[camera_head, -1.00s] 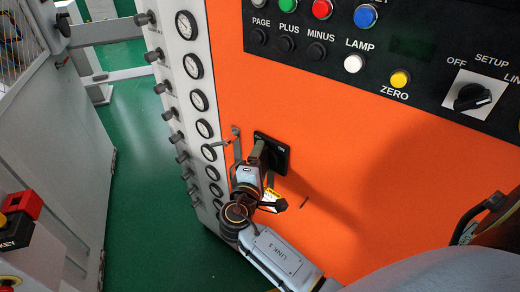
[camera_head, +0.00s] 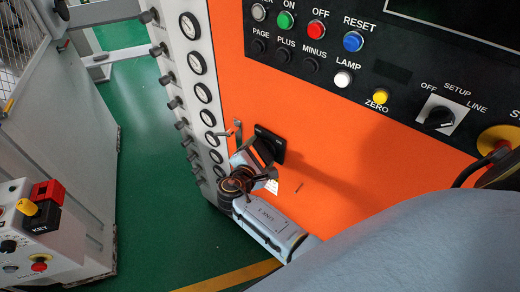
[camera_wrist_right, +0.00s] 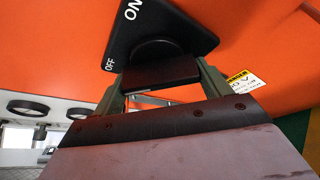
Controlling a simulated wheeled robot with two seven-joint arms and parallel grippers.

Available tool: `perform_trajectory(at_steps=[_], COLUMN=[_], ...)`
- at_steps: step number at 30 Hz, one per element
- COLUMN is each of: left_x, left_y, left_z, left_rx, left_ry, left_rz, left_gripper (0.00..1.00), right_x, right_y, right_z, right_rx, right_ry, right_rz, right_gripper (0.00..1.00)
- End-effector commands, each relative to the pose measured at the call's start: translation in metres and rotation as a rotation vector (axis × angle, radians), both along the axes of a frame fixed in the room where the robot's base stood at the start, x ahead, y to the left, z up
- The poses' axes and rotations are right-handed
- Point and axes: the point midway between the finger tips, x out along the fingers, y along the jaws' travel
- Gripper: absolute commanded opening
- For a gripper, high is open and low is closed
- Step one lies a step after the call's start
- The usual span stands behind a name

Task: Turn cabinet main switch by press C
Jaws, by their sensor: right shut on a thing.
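The cabinet main switch is a black square plate (camera_head: 274,141) low on the orange cabinet front. In the right wrist view its plate (camera_wrist_right: 176,30) carries the white labels ON and OFF. My right gripper (camera_head: 259,152) is at the switch, with its arm coming up from below. In the right wrist view my right gripper (camera_wrist_right: 160,84) has a finger on each side of the dark switch knob (camera_wrist_right: 160,72) and is shut on it. The knob's exact angle is hard to tell, as the gripper partly hides it. My left gripper is not in view.
Left of the orange panel runs a white column with several gauges (camera_head: 189,27) and protruding knobs. A black control panel (camera_head: 392,118) with buttons is above right. A grey machine with a red-and-yellow control box (camera_head: 47,190) stands left. Green floor lies between.

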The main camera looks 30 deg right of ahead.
Motion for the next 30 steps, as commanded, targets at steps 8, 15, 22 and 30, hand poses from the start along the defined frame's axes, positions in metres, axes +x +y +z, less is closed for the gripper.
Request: perform_trajectory(at_steps=[8, 15, 22, 30], left_x=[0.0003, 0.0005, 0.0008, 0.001], left_y=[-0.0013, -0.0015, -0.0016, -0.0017], left_z=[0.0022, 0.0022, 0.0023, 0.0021], left_rx=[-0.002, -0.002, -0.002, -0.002], left_ry=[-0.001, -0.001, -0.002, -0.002], left_rz=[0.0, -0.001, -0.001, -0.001], left_gripper=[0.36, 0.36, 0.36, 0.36], right_x=[0.0, -0.0002, -0.0002, -0.0018], right_y=[0.0002, 0.0002, 0.0003, 0.0026], right_z=[-0.0003, -0.0005, -0.0004, 0.0001], right_rx=[-0.005, -0.006, -0.006, -0.005], right_ry=[0.017, 0.017, 0.017, 0.015], right_rz=[-0.001, 0.0, 0.0, 0.001], right_gripper=[0.54, 0.54, 0.98, 0.98])
